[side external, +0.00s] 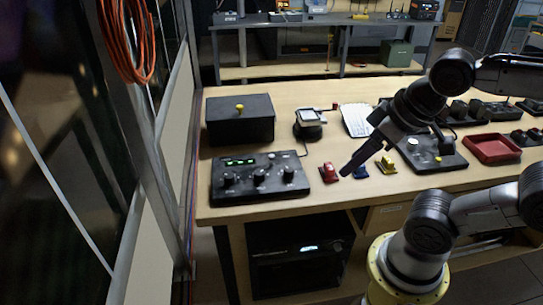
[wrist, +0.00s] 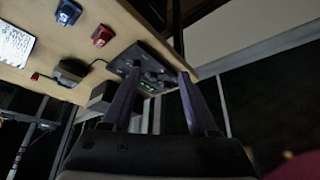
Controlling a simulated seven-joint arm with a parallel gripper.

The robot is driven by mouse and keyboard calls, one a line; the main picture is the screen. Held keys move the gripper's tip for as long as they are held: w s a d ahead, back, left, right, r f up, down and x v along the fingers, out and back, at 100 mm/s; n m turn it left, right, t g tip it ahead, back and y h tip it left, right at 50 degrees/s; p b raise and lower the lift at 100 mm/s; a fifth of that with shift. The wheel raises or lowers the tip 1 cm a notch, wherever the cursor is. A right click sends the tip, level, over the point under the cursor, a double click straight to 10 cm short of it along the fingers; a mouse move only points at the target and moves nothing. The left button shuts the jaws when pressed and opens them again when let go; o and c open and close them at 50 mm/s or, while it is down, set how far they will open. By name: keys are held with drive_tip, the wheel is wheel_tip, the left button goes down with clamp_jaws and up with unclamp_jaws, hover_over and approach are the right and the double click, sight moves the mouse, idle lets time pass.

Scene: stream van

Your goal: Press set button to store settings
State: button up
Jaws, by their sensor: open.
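A black control panel (side external: 258,178) with several knobs and a lit green display (side external: 239,162) lies at the left front of the table. It also shows in the wrist view (wrist: 136,60), partly behind my fingers. Its labels are too small to read, so I cannot tell which control is the set button. My gripper (side external: 347,172) is open and empty, to the right of the panel, with its fingers pointing down and left. In the wrist view, its two fingers (wrist: 160,74) stand apart with the panel between and beyond their tips.
Small red (side external: 329,173), blue (side external: 361,172) and yellow (side external: 387,165) blocks sit near my fingers. A black box with a yellow knob (side external: 240,122) stands behind the panel. Another black panel (side external: 445,160) and a red tray (side external: 492,149) are at right. Glass panelling borders the left side.

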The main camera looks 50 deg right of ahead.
clamp_jaws()
idle(1.5)
